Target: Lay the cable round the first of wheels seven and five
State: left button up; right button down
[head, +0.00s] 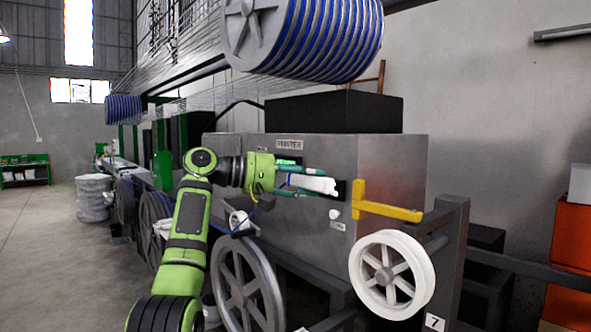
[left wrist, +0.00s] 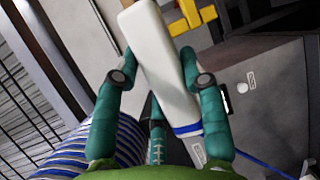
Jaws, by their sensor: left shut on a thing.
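My left gripper (head: 312,183) is shut on a white block (head: 318,185), in front of the grey printer cabinet. In the left wrist view the white block (left wrist: 158,60) lies between the teal fingers, with a blue band at its lower end. A thin blue cable (head: 243,222) runs below the gripper near a small white roller. A blue strand also shows at lower right in the left wrist view (left wrist: 255,163). The white spoked wheel seven (head: 392,274) stands at right, above a "7" plate, with no cable visible on it. No wheel labelled five is legible. My right gripper is not in view.
A yellow bracket (head: 388,208) sticks out above wheel seven. A grey spoked wheel (head: 245,285) stands lower left of it. The printer cabinet (head: 385,165) is close behind the gripper. A large blue-wound drum (head: 315,35) hangs above. Open floor lies at far left.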

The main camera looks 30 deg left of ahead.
pick_arm(q)
jog(key=w+d+p, duration=0.1)
jog(key=w+p, duration=0.4)
jog(key=s+d+b, duration=0.2)
jog(key=d, duration=0.4)
jog(key=s+d+b, duration=0.2)
jog(key=d, duration=0.5)
jog(key=s+d+b, duration=0.2)
jog(key=s+d, duration=0.1)
jog(key=d, duration=0.3)
jog(key=shift+d+f+b, duration=0.1)
jog(key=shift+d+b, duration=0.15)
jog(key=shift+b, duration=0.15)
jog(key=s+d+b, duration=0.4)
jog(key=d, duration=0.9)
jog(key=s+d+f+b, duration=0.2)
jog(key=d+f+b, duration=0.4)
jog(key=f+b, duration=0.4)
jog(key=shift+d+f, duration=0.2)
jog(key=shift+f, duration=1.6)
jog(key=shift+s, duration=0.1)
jog(key=shift+s, duration=0.1)
